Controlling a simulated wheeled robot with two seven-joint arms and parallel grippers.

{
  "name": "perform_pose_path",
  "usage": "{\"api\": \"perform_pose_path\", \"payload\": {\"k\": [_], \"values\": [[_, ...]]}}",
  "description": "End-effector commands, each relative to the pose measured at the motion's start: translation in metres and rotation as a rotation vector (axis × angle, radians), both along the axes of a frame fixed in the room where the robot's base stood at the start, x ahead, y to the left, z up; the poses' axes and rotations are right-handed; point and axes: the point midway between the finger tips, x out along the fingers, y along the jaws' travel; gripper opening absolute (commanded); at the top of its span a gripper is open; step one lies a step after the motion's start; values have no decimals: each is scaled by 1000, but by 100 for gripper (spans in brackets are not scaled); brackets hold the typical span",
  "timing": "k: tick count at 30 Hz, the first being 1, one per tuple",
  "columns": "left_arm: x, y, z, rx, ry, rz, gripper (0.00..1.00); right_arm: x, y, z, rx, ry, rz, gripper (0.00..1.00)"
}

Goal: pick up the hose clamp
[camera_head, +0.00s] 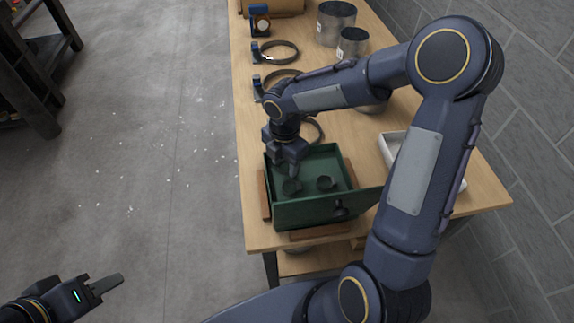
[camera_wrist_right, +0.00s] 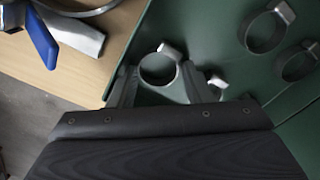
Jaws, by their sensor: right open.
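Small dark hose clamps lie in an open green box (camera_head: 315,214) at the table's near end. Two show in the head view, one at the left (camera_head: 292,187) and one at the right (camera_head: 326,183). My right gripper (camera_head: 291,168) reaches down into the box. In the right wrist view its open fingers (camera_wrist_right: 157,88) stand either side of a hose clamp (camera_wrist_right: 158,69) with a light screw housing; I cannot tell whether they touch it. Another clamp (camera_wrist_right: 217,82) is partly hidden by the right finger. My left gripper (camera_head: 103,284) is off the table, its opening unclear.
Two more clamps (camera_wrist_right: 265,30) (camera_wrist_right: 299,63) lie to the right in the wrist view. Large ring clamps with blue handles (camera_head: 276,52) lie on the wooden table (camera_head: 375,210) beyond the box. Metal cylinders (camera_head: 336,24) stand farther back. A white tray (camera_head: 388,146) sits right of the box.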

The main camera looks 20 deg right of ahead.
Motion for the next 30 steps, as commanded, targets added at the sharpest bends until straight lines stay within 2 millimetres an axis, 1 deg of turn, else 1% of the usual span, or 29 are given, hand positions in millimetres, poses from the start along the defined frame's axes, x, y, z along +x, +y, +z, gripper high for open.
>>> {"api": "perform_pose_path", "payload": {"k": [6, 7, 12, 13, 20, 23, 26, 30], "values": [[0, 0, 0, 0, 0, 0, 36, 0, 0, -1, 0, 0, -1, 45], [0, 0, 0, 0, 0, 0, 36, 0, 0, -1, 0, 0, -1, 42], [0, 0, 0, 0, 0, 0, 36, 0, 0, -1, 0, 0, -1, 20], [0, 0, 0, 0, 0, 0, 36, 0, 0, -1, 0, 0, -1, 17], [0, 0, 0, 0, 0, 0, 36, 0, 0, 0, 0, 0, -1, 17], [0, 0, 0, 0, 0, 0, 36, 0, 0, 3, -1, -1, -1, 17], [0, 0, 1, 0, 0, 0, 36, 0, 0, 10, -1, -1, -2, 17], [0, 0, 2, 0, 0, 0, 36, 1, 0, 31, 0, -5, -2, 17]]}}
